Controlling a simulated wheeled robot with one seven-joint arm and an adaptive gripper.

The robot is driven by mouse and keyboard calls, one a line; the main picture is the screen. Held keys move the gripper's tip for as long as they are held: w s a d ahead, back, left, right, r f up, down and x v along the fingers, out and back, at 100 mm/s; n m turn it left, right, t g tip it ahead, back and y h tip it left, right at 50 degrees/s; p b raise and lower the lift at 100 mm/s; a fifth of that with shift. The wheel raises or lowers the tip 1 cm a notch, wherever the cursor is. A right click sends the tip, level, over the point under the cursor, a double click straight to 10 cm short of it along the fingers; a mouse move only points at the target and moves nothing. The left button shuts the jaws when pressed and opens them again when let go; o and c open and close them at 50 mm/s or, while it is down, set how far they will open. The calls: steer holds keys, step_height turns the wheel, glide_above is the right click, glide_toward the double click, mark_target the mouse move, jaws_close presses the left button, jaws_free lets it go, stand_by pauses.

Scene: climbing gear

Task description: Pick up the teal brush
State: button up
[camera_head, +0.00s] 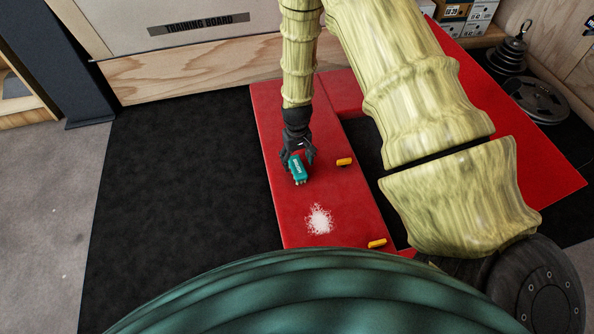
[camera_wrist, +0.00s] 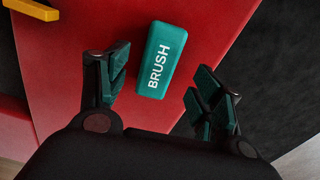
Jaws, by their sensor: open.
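The teal brush (camera_head: 297,168) is a small block on the red surface (camera_head: 285,210) in the head view. In the wrist view the teal brush (camera_wrist: 161,60) shows its label "BRUSH" and is slightly tilted in the picture. My gripper (camera_head: 298,155) is at the brush in the head view. In the wrist view my gripper (camera_wrist: 162,95) is open, with one finger to the left of the brush and one to the right. A visible gap separates the brush from each finger. Whether the fingers are down at the brush's height is hard to tell.
White powder (camera_head: 319,219) lies on the red surface nearer to me. Yellow pieces sit along its right edge, one (camera_head: 344,162) beside the brush and one (camera_head: 377,243) nearer. Weight plates (camera_head: 537,98) lie at the far right. The black mat (camera_head: 190,180) on the left is clear.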

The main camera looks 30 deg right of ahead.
mark_target(298, 167)
steer(key=shift+f+b, duration=2)
steer(key=shift+f, duration=0.75)
steer(key=shift+r, duration=0.1)
steer(key=c, duration=1.2)
